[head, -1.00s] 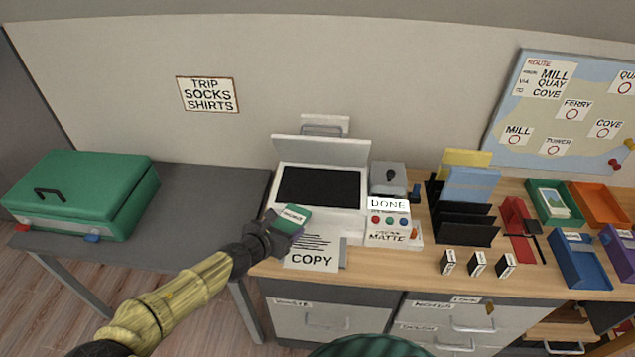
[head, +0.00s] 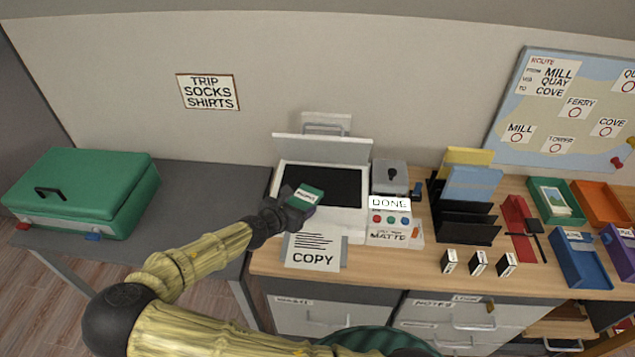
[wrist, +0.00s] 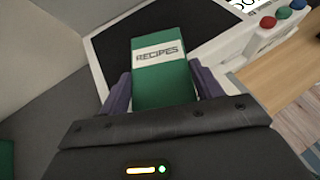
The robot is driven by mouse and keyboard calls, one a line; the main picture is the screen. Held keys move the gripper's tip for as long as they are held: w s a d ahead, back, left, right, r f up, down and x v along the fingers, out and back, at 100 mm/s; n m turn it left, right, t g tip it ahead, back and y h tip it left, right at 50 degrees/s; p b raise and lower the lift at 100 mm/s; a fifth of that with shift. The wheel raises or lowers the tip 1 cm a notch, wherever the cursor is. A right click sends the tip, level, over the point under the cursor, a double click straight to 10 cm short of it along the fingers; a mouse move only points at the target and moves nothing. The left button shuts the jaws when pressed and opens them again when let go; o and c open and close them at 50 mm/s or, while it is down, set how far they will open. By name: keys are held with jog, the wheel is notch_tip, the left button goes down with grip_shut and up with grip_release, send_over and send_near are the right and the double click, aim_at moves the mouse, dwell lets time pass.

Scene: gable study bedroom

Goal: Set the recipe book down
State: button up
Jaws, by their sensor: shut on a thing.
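The recipe book (head: 309,193) is small and green with a white label. In the wrist view the label on the book (wrist: 163,80) reads RECIPES. My gripper (head: 292,203) is shut on it, with one purple finger on each side of the book in the wrist view. The book is held over the front left part of the copier (head: 345,212), near its dark glass (head: 335,183). The copier's lid (head: 322,148) is raised. I cannot tell whether the book touches the copier.
A COPY sheet (head: 313,252) lies at the desk's front edge. Buttons and a DONE display (head: 389,203) are right of the glass. A black file rack (head: 465,234) and small labelled blocks (head: 478,263) stand further right. A green suitcase (head: 90,185) rests on the grey table (head: 195,215).

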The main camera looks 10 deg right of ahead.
aim_at(311, 190)
jog(key=w+d, duration=0.2)
jog(key=w+d+p, duration=0.1)
jog(key=w+d, duration=0.1)
jog(key=w, duration=0.1)
jog(key=shift+d+r, duration=0.1)
jog(key=shift+d, duration=0.15)
jog(key=shift+w+d, duration=0.15)
jog(key=shift+w, duration=0.2)
jog(key=shift+w+d, duration=0.25)
jog(key=shift+d, duration=0.1)
jog(key=shift+w+d+p, duration=0.65)
jog(key=shift+w+d, duration=0.25)
jog(key=shift+w, duration=0.15)
jog(key=shift+f, duration=0.55)
jog(key=shift+a+f, duration=0.15)
jog(key=shift+f, duration=0.15)
